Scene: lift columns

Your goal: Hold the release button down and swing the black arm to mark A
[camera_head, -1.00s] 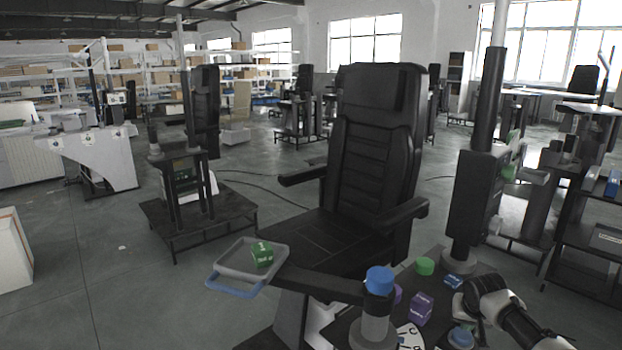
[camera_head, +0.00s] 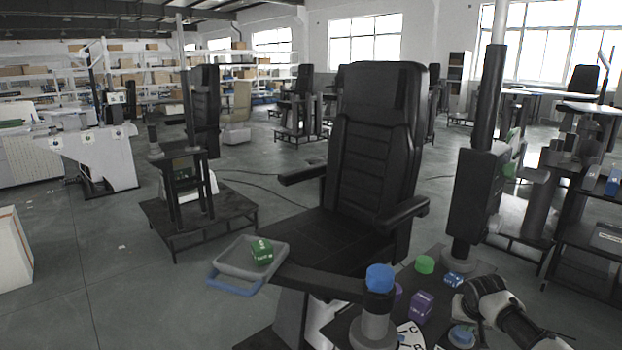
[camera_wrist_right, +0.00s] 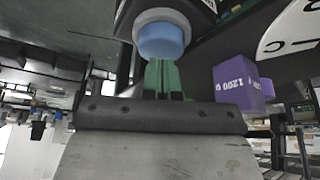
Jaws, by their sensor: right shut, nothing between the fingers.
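The black arm (camera_head: 322,282) runs left from a grey post with a blue cap (camera_head: 380,279) to a grey tray with a blue handle (camera_head: 235,287). A green cube (camera_head: 261,252) sits in the tray. A white dial (camera_head: 411,334) with letters C and B lies beside the post; mark A is not visible. The blue button (camera_head: 461,334) in a grey ring stands right of the dial; it also shows in the right wrist view (camera_wrist_right: 163,40). My right gripper (camera_wrist_right: 165,65) is shut and empty, its tips at the button; I cannot tell whether they touch. My left gripper is out of view.
A purple block (camera_head: 420,307), a green round piece (camera_head: 425,264) and a small blue block (camera_head: 453,279) lie on the bench near my right wrist. A black column (camera_head: 475,205) stands behind. A black chair (camera_head: 370,160) stands behind the arm.

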